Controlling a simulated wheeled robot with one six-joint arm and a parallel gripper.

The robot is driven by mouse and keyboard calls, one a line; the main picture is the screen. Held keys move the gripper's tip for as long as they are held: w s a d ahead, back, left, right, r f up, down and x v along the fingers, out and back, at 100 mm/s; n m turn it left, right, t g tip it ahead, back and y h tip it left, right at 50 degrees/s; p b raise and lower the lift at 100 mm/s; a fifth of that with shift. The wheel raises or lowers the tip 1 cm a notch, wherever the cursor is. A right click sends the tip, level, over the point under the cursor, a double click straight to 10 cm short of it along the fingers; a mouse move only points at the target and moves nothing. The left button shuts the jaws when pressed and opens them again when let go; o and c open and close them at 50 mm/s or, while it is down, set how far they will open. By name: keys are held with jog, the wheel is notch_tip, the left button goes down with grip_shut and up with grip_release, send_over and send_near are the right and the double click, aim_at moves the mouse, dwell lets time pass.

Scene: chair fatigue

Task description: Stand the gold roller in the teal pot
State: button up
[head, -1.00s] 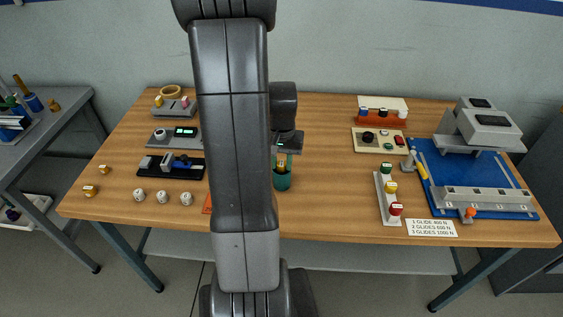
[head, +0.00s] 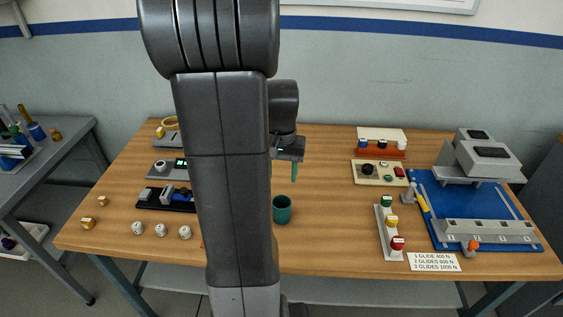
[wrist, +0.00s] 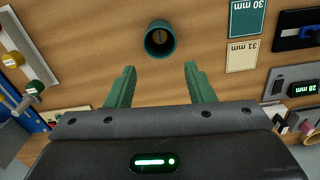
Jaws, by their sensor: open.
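The teal pot (head: 282,210) stands on the wooden table just right of my arm in the head view. It also shows at the top middle of the wrist view (wrist: 152,52). A small gold-brown round end, likely the gold roller (wrist: 159,37), shows deep inside the pot's dark mouth. The pot's wall hides most of it, so I cannot tell its exact tilt. My gripper (wrist: 160,84) is open, with nothing between its green fingers. In the head view it hangs above the pot, clear of its rim, partly hidden by my arm.
Gold pieces (head: 88,223) and white knobs (head: 161,230) stand at the table's front left. A post with coloured buttons (head: 392,221) and a blue board (head: 488,242) with a grey machine are at right. The table between pot and button post is clear.

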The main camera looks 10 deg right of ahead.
jog(key=shift+r, duration=1.5)
dwell(1.0)
